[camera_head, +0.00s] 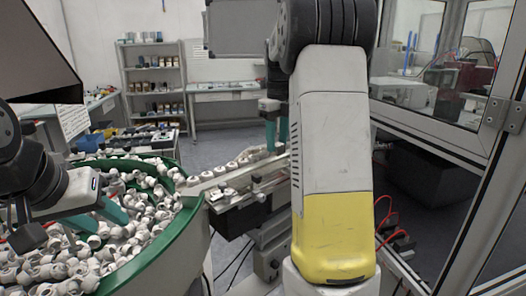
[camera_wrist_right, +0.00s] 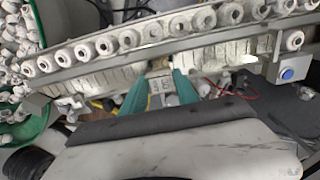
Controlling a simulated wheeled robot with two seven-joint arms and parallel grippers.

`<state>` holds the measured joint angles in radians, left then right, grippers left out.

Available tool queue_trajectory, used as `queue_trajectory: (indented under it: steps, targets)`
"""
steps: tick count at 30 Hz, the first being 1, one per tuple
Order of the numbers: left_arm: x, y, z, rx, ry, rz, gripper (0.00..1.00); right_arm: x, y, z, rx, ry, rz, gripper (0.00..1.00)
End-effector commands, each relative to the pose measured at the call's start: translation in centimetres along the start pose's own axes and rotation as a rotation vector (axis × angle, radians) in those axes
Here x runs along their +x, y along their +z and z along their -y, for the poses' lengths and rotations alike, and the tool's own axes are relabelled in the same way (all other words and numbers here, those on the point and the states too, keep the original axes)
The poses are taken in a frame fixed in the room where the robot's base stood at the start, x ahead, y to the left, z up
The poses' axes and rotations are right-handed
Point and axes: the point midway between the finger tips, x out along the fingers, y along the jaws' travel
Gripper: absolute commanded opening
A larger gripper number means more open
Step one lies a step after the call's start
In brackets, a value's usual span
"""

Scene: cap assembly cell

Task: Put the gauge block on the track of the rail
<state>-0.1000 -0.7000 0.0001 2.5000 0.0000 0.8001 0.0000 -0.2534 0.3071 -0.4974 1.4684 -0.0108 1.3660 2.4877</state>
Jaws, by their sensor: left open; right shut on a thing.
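The rail (camera_head: 222,187) runs from the rim of the bowl towards the right, with a row of white caps on its track. In the right wrist view the rail (camera_wrist_right: 170,45) crosses the upper part, full of caps along most of its length. My right gripper (camera_wrist_right: 160,92) is shut on the gauge block (camera_wrist_right: 160,86), a small pale block between the teal fingertips, just below the near side of the rail. In the head view my right gripper (camera_head: 276,138) is partly hidden by my arm, and the block cannot be made out. My left gripper (camera_head: 98,222) is open and empty over the bowl.
A green-rimmed bowl (camera_head: 190,207) full of loose white caps stands at the left. A blue button (camera_wrist_right: 287,74) sits on a bracket at the rail's right end in the wrist view. A framed glass enclosure (camera_head: 440,150) stands at the right. Shelves (camera_head: 153,75) are at the back.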

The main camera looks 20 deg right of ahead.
Motion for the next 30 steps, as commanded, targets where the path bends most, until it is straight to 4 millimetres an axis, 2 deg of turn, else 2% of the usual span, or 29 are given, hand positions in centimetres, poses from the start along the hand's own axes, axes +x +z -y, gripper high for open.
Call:
queue_trajectory:
  steps: [3, 9, 20, 21, 24, 30]
  targets:
    - [0.0, 0.0, 0.0, 0.000, 0.000, 0.000, 0.43, 0.1, 0.1, 1.4, 0.003, -0.003, -0.001, 0.00]
    - [0.0, 0.0, 0.0, 0.000, 0.000, 0.000, 0.43, 3.4, 0.1, 1.1, 0.000, 0.000, -0.001, 0.00]
    - [0.0, 0.0, 0.0, 0.000, 0.000, 0.000, 0.43, 3.9, 0.1, 1.1, 0.000, 0.000, 0.000, 0.00]
    - [0.0, 0.0, 0.0, 0.000, 0.000, 0.000, 0.43, 4.0, 0.1, 1.1, 0.000, 0.000, -0.001, 0.38]
    - [0.0, 0.0, 0.0, 0.000, 0.000, 0.000, 0.43, 3.9, 0.1, 1.1, 0.000, 0.000, -0.001, 0.58]
    - [0.0, 0.0, 0.0, 0.000, 0.000, 0.000, 0.43, 3.9, 0.1, 1.1, 0.000, 0.000, 0.000, 0.58]
